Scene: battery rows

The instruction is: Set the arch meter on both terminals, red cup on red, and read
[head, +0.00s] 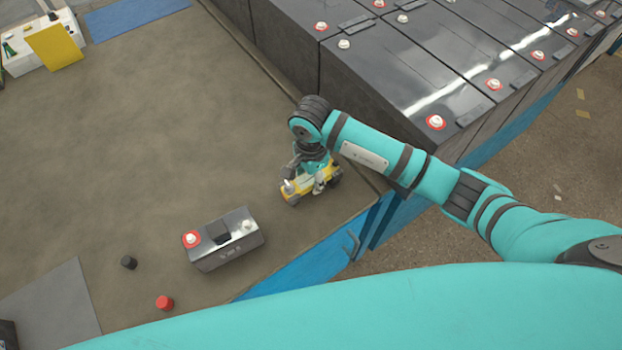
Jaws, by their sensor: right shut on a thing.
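My right gripper (313,177) is shut on a yellow device with dark ends, which I take for the arch meter (298,189). It is at or just above the bench top, near the bench's right edge; the gripper hides part of it, and I cannot tell its red cup. A small dark battery (232,255) stands to its lower left, apart from it. The battery's red-ringed terminal (190,239) is at its left end, and a plain pale terminal (247,225) at its right end. My left gripper is not in view.
A black cap (129,262) and a red cap (165,302) lie on the bench (130,150) by the battery. A row of large dark batteries (400,70) stands at upper right. A grey mat (50,310) lies lower left. The bench's middle is clear.

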